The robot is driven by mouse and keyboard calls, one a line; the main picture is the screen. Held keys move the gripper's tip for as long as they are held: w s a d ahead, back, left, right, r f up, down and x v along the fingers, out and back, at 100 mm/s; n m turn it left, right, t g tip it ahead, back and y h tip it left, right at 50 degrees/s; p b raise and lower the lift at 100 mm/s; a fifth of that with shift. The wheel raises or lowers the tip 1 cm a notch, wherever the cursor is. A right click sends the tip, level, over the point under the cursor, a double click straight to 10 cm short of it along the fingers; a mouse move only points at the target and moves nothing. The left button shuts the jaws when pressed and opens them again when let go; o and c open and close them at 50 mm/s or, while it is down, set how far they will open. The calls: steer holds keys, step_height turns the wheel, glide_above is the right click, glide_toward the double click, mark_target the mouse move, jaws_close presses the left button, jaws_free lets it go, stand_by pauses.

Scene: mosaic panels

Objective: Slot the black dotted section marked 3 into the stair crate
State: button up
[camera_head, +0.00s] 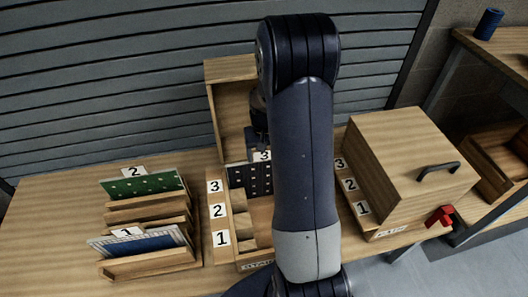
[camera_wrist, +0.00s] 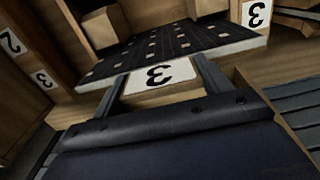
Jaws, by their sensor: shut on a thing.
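The black dotted section (camera_head: 238,177) with its white tab marked 3 is held by my gripper (camera_head: 258,146). It stands upright at the back of the stair crate (camera_head: 256,257), level with the crate's 3 label at left. In the wrist view the black section (camera_wrist: 175,45) has pale dots, and its 3 tab (camera_wrist: 160,75) sits between the two fingers of my gripper (camera_wrist: 160,84), which are shut on it. My arm hides the right part of the section and crate. I cannot tell whether its lower edge rests on the step.
A rack (camera_head: 150,268) at left holds a green section marked 2 (camera_head: 142,186) and a blue section marked 1 (camera_head: 145,243). A closed wooden box (camera_head: 400,150) with a dark handle and a red part (camera_head: 440,215) stands at right. An open wooden board (camera_head: 233,105) rises behind the crate.

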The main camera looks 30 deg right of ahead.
steer(key=o, duration=2.1)
step_height(320, 180, up, 11)
steer(key=shift+f+p, duration=0.1)
steer(key=shift+p, duration=0.5)
step_height(320, 180, down, 10)
steer(key=shift+r, duration=0.4)
steer(key=shift+f, duration=0.1)
